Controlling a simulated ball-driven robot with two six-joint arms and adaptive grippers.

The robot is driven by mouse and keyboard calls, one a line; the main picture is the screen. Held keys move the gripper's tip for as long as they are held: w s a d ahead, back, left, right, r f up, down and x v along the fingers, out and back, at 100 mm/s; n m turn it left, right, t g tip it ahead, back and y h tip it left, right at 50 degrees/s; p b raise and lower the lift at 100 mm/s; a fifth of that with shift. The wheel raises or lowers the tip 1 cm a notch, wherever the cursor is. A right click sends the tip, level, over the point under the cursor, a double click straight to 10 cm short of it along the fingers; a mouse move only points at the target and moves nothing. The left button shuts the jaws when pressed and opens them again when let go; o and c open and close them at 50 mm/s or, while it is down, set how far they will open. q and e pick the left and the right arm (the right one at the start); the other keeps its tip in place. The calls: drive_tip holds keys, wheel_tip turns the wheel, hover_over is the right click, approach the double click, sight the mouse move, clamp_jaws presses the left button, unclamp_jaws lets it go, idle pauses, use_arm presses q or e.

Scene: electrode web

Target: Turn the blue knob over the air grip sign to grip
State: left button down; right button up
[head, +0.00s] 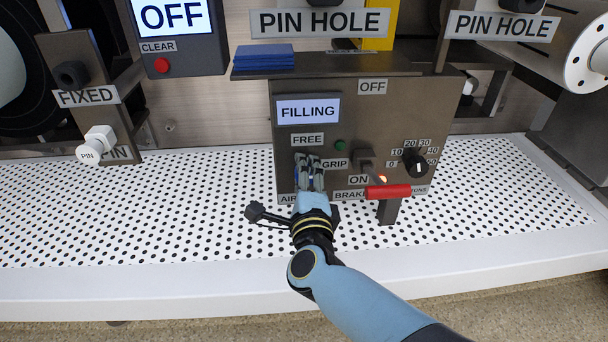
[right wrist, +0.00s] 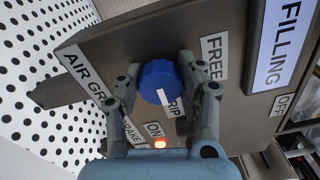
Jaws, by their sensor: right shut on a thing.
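The blue knob (right wrist: 158,80) sits on the brown panel (right wrist: 235,25) in the right wrist view. Its white pointer mark lies on the side toward the partly hidden GRIP label (right wrist: 178,106); the FREE label (right wrist: 214,57) is to the right. My right gripper (right wrist: 161,70) is shut on the knob, one finger on each side. In the head view my right gripper (head: 310,166) covers most of the knob, below the FREE label (head: 307,140) and left of the GRIP label (head: 335,163). The AIR GRIP sign (head: 287,199) is partly hidden there. My left gripper is not in view.
The panel's screen (head: 308,111) reads FILLING. Right of the gripper are a switch (head: 366,160), a black dial (head: 415,162) and a red-handled brake lever (head: 388,192). A white perforated table (head: 120,215) lies below, clear at left. A blue stack (head: 264,57) sits above.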

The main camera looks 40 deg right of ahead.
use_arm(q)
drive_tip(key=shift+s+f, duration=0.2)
use_arm(e)
drive_tip(key=shift+f, duration=0.1)
drive_tip(key=o, duration=1.2)
drive_tip(key=shift+c, duration=0.2)
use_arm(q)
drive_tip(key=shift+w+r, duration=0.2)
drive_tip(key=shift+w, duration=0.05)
